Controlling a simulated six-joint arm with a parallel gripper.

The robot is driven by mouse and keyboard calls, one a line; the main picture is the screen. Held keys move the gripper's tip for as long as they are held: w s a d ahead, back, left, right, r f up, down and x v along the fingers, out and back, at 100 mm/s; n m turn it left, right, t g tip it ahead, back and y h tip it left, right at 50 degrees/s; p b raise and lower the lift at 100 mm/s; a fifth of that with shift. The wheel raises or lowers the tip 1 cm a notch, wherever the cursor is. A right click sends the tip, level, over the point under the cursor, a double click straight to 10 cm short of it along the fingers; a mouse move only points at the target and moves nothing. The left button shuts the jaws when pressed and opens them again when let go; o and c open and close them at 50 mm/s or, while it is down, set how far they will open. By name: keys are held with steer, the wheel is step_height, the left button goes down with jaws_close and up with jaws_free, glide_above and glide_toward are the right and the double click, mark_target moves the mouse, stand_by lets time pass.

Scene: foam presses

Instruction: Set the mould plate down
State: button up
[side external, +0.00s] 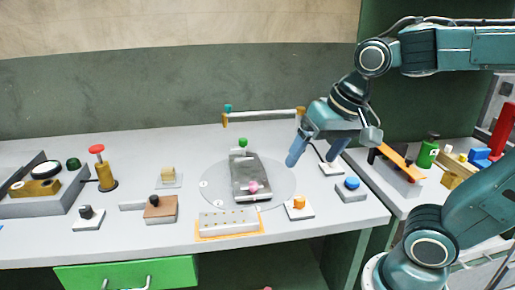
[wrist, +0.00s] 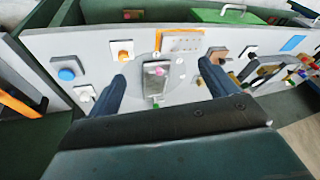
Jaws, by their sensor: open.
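A pale grey plate with rows of small dark holes (side external: 228,221) lies flat on an orange-edged patch (side external: 200,236) at the table's front edge; I take it to be the mould plate. It also shows at the top of the wrist view (wrist: 181,42). Behind it, a dark grey slab (side external: 247,172) with a green knob and a pink knob lies on a round grey disc (side external: 279,185). My gripper (side external: 315,156) is open and empty, above the table to the right of the disc. In the wrist view its fingers (wrist: 162,68) are spread, apart from the plate.
An orange button block (side external: 299,208) and a blue button block (side external: 351,189) stand at the front right. A low bar on posts (side external: 263,116) is behind the disc. A brown block (side external: 160,208) and a red-topped post (side external: 103,168) are to the left.

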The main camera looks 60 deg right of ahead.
steer(key=shift+s+d+f+n+t, duration=0.1)
steer(key=shift+s+f+n+t, duration=0.1)
steer(key=shift+s+n, duration=0.7)
steer(key=shift+s+f+n+t, duration=0.15)
steer(key=shift+s+n+t, duration=0.05)
steer(key=shift+s+n, duration=0.7)
steer(key=shift+s+d+f+n+t, duration=0.1)
steer(key=shift+s+f+n+t, duration=0.1)
steer(key=shift+s+n, duration=0.7)
steer(key=shift+w, duration=0.1)
